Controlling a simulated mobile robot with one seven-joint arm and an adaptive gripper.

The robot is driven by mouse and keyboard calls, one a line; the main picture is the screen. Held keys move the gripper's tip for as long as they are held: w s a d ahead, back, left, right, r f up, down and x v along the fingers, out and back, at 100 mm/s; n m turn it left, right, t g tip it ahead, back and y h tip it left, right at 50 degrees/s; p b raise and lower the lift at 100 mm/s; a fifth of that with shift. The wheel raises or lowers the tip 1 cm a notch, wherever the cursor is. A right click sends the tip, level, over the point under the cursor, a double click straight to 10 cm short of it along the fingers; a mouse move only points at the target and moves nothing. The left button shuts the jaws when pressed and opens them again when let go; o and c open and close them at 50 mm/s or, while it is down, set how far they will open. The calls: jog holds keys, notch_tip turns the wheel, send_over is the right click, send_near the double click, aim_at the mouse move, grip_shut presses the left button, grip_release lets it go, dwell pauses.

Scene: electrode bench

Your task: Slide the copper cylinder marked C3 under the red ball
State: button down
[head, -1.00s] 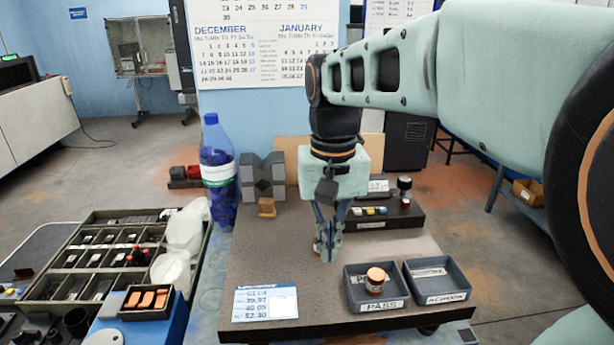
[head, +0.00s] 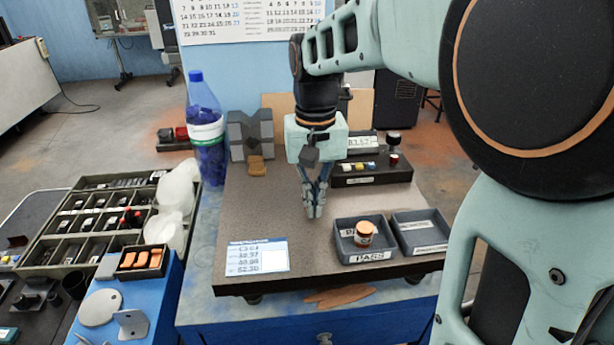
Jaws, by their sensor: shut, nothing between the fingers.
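A short copper cylinder (head: 364,232) with a pale label stands upright in the tray marked PASS (head: 340,246). The print on its label is too small to read, so I cannot tell whether it is C3. Several orange-copper pieces lie in a small black box (head: 142,272) at the left; no marks are legible. I cannot make out a red ball. My gripper (head: 314,212) points down over the middle of the granite plate (head: 270,208), left of the PASS tray. Its fingers are shut and empty.
A second tray (head: 423,240) adjoins the PASS tray. A dark block (head: 350,180) with coloured pieces, a grey V-block (head: 250,135) and a blue bottle (head: 206,130) stand behind. A white card (head: 257,257) lies at front left. The plate's left middle is clear.

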jog(key=w+p, duration=0.1)
jog(key=w, duration=0.1)
jog(key=w+p, duration=0.2)
jog(key=w, duration=0.1)
jog(key=shift+w+a+r, duration=0.1)
jog(key=shift+a+r, duration=0.05)
jog(key=shift+a, duration=0.05)
jog(key=shift+w, duration=0.55)
jog(key=shift+s, duration=0.1)
